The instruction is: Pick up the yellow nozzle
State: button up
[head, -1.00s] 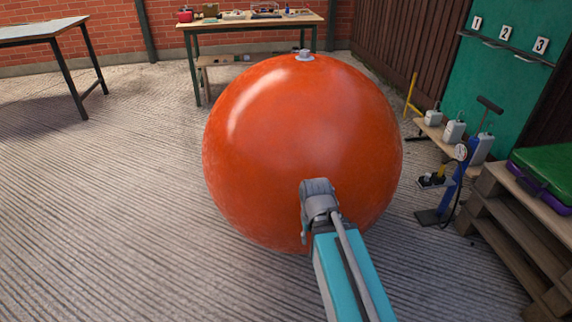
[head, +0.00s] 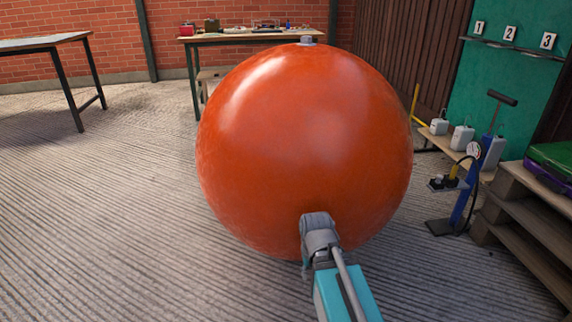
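A small yellow piece (head: 453,172), which looks like the yellow nozzle, stands upright at a small dark holder beside the blue pump (head: 467,190) on the right. It is small in the picture, so its exact shape is hard to tell. My gripper (head: 318,226) is at the end of my teal and grey arm, low in the middle, in front of the big orange ball. It is well to the left of the yellow piece. Its fingers do not show clearly, and I cannot see whether it holds anything.
The big orange ball (head: 300,140) fills the middle. A wooden pallet stack (head: 520,215) with a green and purple item stands at the right edge. White containers (head: 461,138) sit on a low shelf behind the pump. The grooved floor at left is clear.

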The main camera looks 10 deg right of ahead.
aim_at(454, 170)
jog(key=z, duration=1.3)
